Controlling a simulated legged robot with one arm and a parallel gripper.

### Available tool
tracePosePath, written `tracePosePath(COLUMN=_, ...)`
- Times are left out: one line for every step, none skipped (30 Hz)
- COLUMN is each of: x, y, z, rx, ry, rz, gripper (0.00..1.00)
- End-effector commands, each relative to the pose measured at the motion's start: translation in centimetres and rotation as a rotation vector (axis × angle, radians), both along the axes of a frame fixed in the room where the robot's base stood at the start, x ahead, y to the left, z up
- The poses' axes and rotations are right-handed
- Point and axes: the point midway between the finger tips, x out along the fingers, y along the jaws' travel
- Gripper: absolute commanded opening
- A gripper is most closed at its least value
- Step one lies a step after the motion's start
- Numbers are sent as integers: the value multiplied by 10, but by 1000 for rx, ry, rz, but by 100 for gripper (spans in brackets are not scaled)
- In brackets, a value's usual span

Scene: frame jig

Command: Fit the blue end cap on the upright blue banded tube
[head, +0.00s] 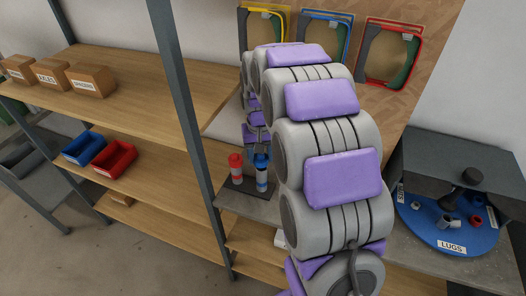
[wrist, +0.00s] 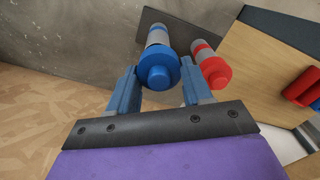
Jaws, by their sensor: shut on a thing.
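The blue banded tube (head: 262,178) stands upright on a dark plate in the head view. It also shows in the wrist view (wrist: 158,37), grey with blue bands. The blue end cap (wrist: 159,72) is at the near end of that tube, in line with it. I cannot tell whether it is fully seated. My gripper (wrist: 160,84) is shut on the cap, with one blue-grey finger on each side. In the head view my gripper (head: 261,155) is at the tube's top, and its fingers partly hide the cap.
A red banded tube (head: 236,168) with a red top stands close to the left of the blue one. A blue turntable (head: 450,232) with small parts is at the right. Shelves with red (head: 114,158) and blue (head: 83,148) bins are at the left.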

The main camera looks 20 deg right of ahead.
Motion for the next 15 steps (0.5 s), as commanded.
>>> tracePosePath(x=0, y=-1, z=-4, rx=0, ry=0, rz=0, gripper=22)
tracePosePath(x=0, y=-1, z=-6, rx=1, ry=0, rz=0, gripper=22)
tracePosePath(x=0, y=-2, z=-8, rx=2, ry=0, rz=1, gripper=22)
tracePosePath(x=0, y=-3, z=-10, rx=3, ry=0, rz=1, gripper=22)
tracePosePath(x=0, y=-4, z=-12, rx=3, ry=0, rz=1, gripper=22)
tracePosePath(x=0, y=-4, z=-14, rx=3, ry=-1, rz=1, gripper=22)
tracePosePath(x=0, y=-4, z=-15, rx=4, ry=0, rz=1, gripper=22)
tracePosePath(x=0, y=-5, z=-16, rx=4, ry=0, rz=1, gripper=22)
tracePosePath(x=0, y=-6, z=-18, rx=5, ry=1, rz=1, gripper=22)
tracePosePath(x=0, y=-6, z=-20, rx=5, ry=1, rz=1, gripper=22)
tracePosePath(x=0, y=-6, z=-22, rx=5, ry=1, rz=1, gripper=22)
tracePosePath(x=0, y=-6, z=-24, rx=6, ry=2, rz=1, gripper=22)
tracePosePath(x=0, y=-6, z=-25, rx=6, ry=2, rz=1, gripper=22)
tracePosePath(x=0, y=-5, z=-26, rx=6, ry=2, rz=1, gripper=22)
tracePosePath(x=0, y=-4, z=-28, rx=5, ry=2, rz=1, gripper=22)
